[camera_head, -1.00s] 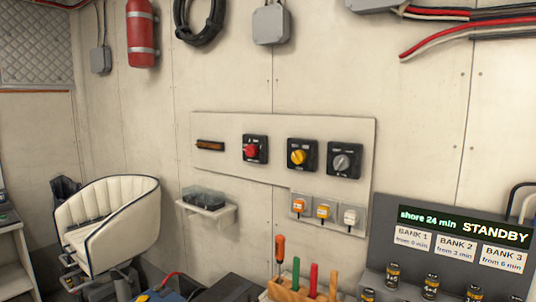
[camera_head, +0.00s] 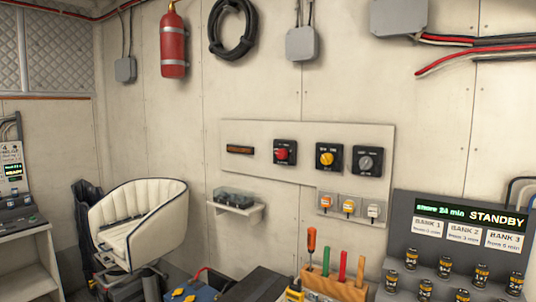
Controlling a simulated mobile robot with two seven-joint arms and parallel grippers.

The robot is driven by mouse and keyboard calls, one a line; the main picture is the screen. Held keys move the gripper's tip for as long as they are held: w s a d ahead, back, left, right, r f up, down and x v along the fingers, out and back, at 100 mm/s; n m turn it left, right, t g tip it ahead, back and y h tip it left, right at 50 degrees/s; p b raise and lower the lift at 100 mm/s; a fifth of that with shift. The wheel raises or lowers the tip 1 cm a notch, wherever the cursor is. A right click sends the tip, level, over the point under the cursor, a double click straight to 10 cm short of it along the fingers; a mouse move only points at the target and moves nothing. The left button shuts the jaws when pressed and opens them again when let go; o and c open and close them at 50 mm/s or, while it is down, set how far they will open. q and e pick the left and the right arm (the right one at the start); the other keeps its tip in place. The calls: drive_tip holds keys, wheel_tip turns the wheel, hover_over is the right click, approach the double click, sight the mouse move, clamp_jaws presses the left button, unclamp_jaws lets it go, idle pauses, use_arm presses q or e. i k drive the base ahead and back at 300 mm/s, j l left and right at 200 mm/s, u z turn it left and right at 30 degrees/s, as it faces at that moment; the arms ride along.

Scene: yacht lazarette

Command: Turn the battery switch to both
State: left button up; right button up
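Three rotary switches sit in a row on a pale panel (camera_head: 250,134) on the wall. Each has a black square plate: one with a red knob (camera_head: 282,153), one with a yellow knob (camera_head: 327,159), one with a grey knob (camera_head: 366,163). Their labels are too small to read, so I cannot tell which is the battery switch or its setting. Several small switches, including an orange one (camera_head: 326,203), are mounted below. Neither of my grippers is in view.
A white padded seat (camera_head: 135,222) stands left of the panel. A small shelf (camera_head: 236,213) juts from the wall below it. A wooden tool rack (camera_head: 335,286) and a grey battery station (camera_head: 405,242) reading STANDBY are in front at the right. A console (camera_head: 22,235) stands far left.

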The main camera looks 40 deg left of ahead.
sight(283, 153)
drive_tip(key=u, duration=1.3)
drive_tip(key=i+l+u, duration=0.1)
drive_tip(key=l, duration=0.25)
drive_tip(key=i+l+u, duration=0.1)
drive_tip(key=l, duration=0.25)
drive_tip(key=i, duration=0.25)
drive_tip(key=k+j+u, duration=0.1)
drive_tip(key=j, duration=0.3)
